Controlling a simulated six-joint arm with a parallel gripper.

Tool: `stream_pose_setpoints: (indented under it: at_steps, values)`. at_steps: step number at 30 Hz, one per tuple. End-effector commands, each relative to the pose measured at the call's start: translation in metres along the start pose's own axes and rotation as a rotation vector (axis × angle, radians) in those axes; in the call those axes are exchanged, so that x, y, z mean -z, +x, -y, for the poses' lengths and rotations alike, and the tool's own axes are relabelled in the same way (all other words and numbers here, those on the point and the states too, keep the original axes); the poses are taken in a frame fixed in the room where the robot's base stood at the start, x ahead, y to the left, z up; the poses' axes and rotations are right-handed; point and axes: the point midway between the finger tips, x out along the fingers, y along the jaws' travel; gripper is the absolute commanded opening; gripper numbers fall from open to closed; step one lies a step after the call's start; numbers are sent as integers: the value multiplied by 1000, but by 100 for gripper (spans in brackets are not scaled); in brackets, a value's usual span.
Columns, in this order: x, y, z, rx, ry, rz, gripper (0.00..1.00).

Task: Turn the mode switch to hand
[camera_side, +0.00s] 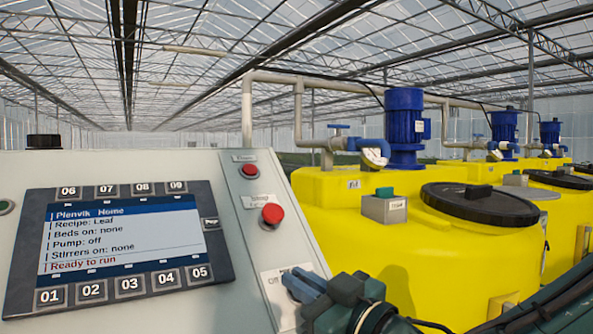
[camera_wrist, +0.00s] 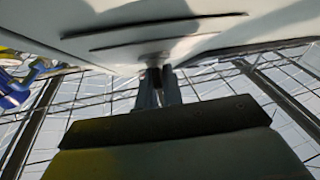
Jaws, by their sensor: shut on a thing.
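My gripper (camera_side: 304,285) is at the lower right edge of the sloping control panel (camera_side: 130,170) in the side view. Its fingers are shut on the mode switch, beside a pale label plate (camera_side: 273,284) whose lettering is partly covered. The switch knob itself is mostly hidden by the fingers, so I cannot tell its position. In the wrist view my fingers (camera_wrist: 158,88) reach up to the panel, with a small dark piece between their tips.
A screen (camera_side: 125,238) reads "Pump: off" and "Ready to run", with numbered keys around it. A red button (camera_side: 272,213) and a smaller red one (camera_side: 249,170) sit above the switch. Yellow tanks (camera_side: 340,220) with blue motors (camera_side: 404,125) stand behind.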

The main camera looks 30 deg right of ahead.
Motion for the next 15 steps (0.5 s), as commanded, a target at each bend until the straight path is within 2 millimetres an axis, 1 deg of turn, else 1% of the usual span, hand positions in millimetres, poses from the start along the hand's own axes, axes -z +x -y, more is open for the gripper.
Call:
stream_pose_setpoints:
  at_steps: [15]
  values:
    - [0, 0, 1, -153, 100, 1, 0]
